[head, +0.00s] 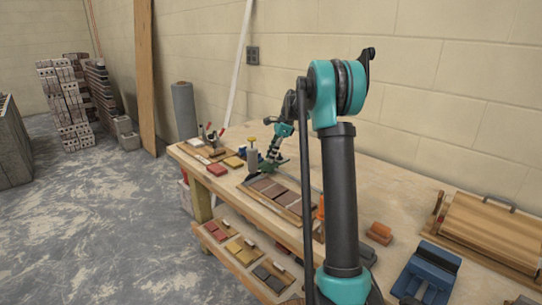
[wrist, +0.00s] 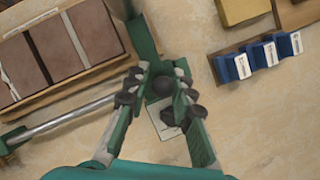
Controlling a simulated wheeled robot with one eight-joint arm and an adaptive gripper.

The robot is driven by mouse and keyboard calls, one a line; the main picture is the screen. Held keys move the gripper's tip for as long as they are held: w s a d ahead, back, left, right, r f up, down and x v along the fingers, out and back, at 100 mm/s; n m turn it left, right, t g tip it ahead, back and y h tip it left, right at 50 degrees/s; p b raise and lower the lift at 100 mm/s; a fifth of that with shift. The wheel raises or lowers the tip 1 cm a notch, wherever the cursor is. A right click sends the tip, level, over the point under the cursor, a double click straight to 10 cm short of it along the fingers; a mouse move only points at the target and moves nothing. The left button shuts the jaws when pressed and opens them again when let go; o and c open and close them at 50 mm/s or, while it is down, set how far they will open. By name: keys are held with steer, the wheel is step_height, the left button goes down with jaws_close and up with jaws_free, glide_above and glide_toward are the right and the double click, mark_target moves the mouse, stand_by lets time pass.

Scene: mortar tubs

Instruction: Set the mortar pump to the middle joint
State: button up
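In the wrist view a green part (wrist: 140,40) with a dark round knob (wrist: 163,86) lies at my fingers. It may be the mortar pump; its full shape is hidden. My gripper (wrist: 162,76) has a finger on each side of the knob, with little or no gap. In the head view my gripper (head: 276,155) is small, low over the bench beside the brick tray. The tray (wrist: 72,83) holds brown bricks in a row with narrow joints between them. The same bricks (head: 275,190) show in the head view. I cannot make out which joint is the middle one.
A metal rod (wrist: 70,122) runs along the tray's edge. Blue labelled blocks (wrist: 263,57) and a yellow block (wrist: 242,8) lie to the right.

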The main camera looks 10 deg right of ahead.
steer(key=shift+w, duration=0.1)
jaws_close()
steer(key=s+d, duration=0.9)
steer(key=s, duration=0.4)
steer(key=shift+d, duration=0.2)
steer(key=shift+f, duration=0.1)
steer(key=o, duration=0.6)
jaws_free()
